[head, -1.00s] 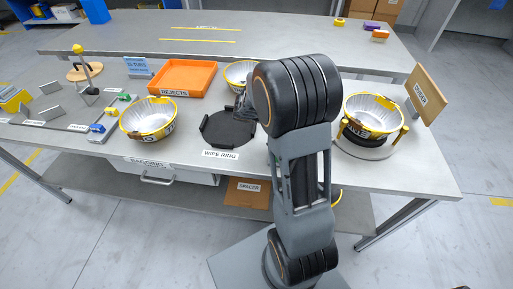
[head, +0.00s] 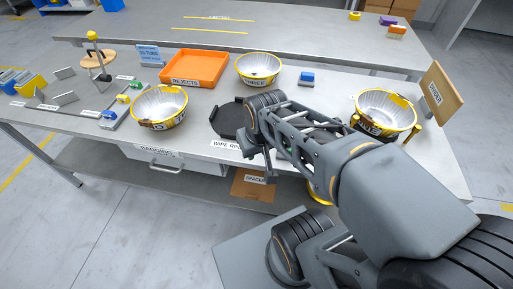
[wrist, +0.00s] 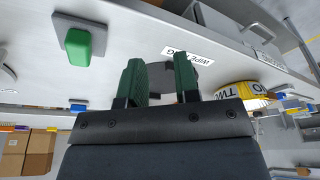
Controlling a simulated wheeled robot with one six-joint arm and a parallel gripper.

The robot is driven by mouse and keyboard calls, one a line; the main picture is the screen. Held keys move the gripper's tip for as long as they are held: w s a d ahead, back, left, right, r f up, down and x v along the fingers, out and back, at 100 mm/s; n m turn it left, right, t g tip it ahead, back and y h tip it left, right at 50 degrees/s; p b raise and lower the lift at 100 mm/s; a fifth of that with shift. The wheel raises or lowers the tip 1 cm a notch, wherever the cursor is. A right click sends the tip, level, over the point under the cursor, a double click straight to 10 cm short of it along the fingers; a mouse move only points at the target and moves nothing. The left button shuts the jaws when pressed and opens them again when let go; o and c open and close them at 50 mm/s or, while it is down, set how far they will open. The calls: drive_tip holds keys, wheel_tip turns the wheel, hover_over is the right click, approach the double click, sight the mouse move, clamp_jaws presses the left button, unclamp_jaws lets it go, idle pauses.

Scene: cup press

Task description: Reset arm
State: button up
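My gripper (wrist: 160,82) is open and empty in the wrist view, with a gap between its two green-padded fingers. In the head view my arm folds in from the lower right, over the front of the table; its fingers cannot be made out there. The dark wipe ring (head: 230,119) lies on the table just left of the arm's far joint and is partly hidden by it. The wrist view shows a "WIPE RING" label (wrist: 188,56) beyond the fingers and a bowl marked "TWO" (wrist: 240,93) to their right.
Yellow-rimmed bowls stand at left (head: 160,105), back centre (head: 257,68) and right (head: 387,108), the last beside an upright brown board (head: 441,92). An orange rejects tray (head: 195,67) and a blue block (head: 307,78) are behind. A green block (wrist: 84,43) shows in the wrist view.

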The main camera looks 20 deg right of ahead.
wheel_tip(320, 180, up, 17)
drive_tip(key=p, duration=1.5)
drive_tip(key=shift+s+a+t+p, duration=0.2)
drive_tip(key=shift+a+t+p, duration=0.1)
drive_tip(key=shift+p, duration=0.05)
